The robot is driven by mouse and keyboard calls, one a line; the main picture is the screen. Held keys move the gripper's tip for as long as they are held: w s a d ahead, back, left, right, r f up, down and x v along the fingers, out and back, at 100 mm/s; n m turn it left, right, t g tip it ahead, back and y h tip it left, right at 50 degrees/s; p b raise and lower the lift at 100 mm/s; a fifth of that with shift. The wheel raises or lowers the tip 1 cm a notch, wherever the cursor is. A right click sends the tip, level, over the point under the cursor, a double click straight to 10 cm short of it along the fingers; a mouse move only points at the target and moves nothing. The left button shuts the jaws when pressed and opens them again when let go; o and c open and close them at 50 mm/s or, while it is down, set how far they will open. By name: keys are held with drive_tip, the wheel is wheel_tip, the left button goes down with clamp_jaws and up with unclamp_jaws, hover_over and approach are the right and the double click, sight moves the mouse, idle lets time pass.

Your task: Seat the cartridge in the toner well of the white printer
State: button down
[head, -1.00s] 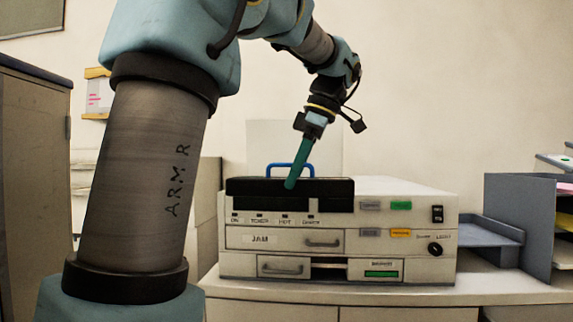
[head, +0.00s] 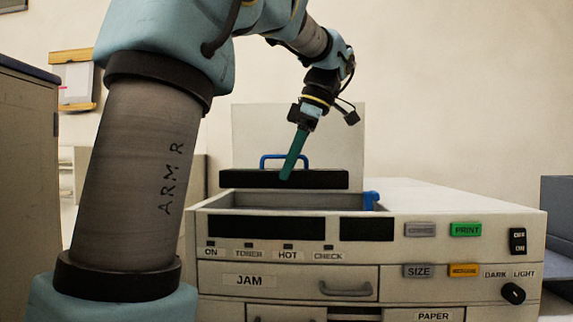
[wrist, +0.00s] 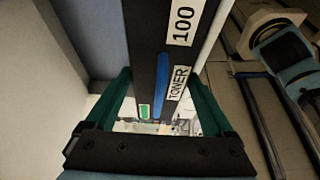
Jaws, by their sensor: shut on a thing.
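My gripper (head: 287,170) has green fingers and is shut on the black cartridge (head: 240,180), which has a blue handle. The cartridge is level, and in the head view it shows just above the open toner well (head: 290,199) of the white printer (head: 410,285). The wrist view shows the cartridge (wrist: 149,65) between the green fingers, with its blue handle (wrist: 160,85) and white labels. The exact gap between cartridge and well cannot be told, and the well's floor is hidden.
A pale lid or panel (head: 345,130) stands upright behind the well. A blue lever (head: 371,200) sticks up at the well's right end. The printer's front carries buttons, a dial (head: 513,293) and drawers. A grey tray unit (head: 556,205) is at the far right.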

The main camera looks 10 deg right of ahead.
drive_tip(key=shift+w+f, duration=0.1)
drive_tip(key=shift+w, duration=0.25)
drive_tip(key=shift+f+b, duration=3.65)
drive_tip(key=shift+f, duration=0.75)
unclamp_jaws()
drive_tip(key=v, duration=1)
drive_tip(key=shift+d+r+p, duration=0.1)
drive_tip(key=shift+r+p, duration=0.3)
drive_tip(key=shift+s, duration=0.2)
